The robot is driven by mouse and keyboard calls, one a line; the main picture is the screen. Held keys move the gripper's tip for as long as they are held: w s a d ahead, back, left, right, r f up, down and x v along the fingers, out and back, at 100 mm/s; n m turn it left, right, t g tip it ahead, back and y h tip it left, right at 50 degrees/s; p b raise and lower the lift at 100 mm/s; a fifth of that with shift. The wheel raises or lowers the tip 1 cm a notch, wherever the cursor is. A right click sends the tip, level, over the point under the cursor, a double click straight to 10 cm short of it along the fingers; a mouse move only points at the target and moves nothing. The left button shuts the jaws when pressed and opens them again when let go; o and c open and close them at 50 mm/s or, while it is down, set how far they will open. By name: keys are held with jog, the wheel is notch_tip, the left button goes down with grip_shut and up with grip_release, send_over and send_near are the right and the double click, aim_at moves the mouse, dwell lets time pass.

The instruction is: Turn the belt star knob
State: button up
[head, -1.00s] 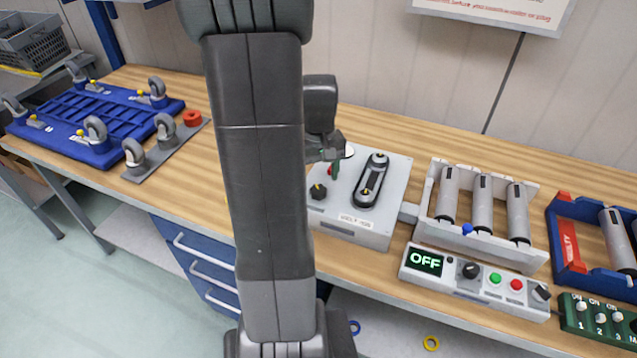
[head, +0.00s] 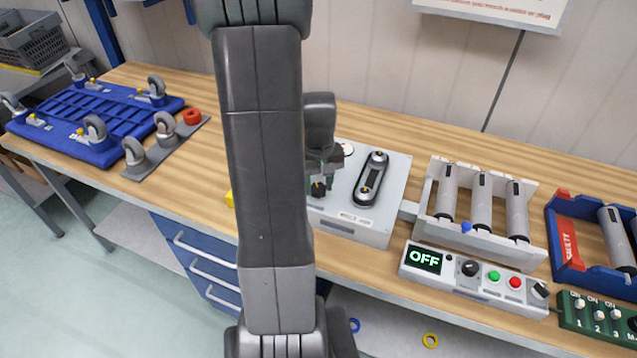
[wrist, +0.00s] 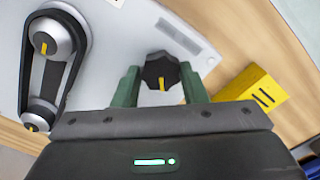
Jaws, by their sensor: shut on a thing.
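The black star knob (wrist: 160,70) with a yellow pointer line is at the top middle of the wrist view. In the head view the star knob (head: 318,190) is on the left part of the grey belt unit (head: 345,222), partly covered by my gripper. My gripper's green fingers (wrist: 160,84) stand on either side of the knob and are shut on it. The yellow pointer points toward my palm in the wrist view. The belt with its two pulleys (wrist: 52,65) lies to the left there; in the head view the belt (head: 370,180) is right of my gripper.
A yellow block (wrist: 255,88) sits right of the unit in the wrist view. Right of the unit are a roller frame (head: 482,205), a control box reading OFF (head: 472,278) and a blue tray (head: 565,262). A blue wheeled frame (head: 90,125) is on the left.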

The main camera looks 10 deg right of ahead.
aim_at(319, 188)
jog(key=shift+m+b, duration=0.6)
jog(key=shift+m, duration=1.1)
jog(key=o, duration=1)
jog(key=shift+r, duration=0.1)
notch_tip(319, 188, up, 14)
jog(key=shift+f+b, duration=0.2)
jog(key=shift+b, duration=0.15)
notch_tip(319, 188, down, 14)
jog(key=shift+f+p, duration=0.1)
jog(key=shift+p, duration=0.3)
jog(key=shift+r+n, duration=0.2)
jog(key=shift+n, duration=0.1)
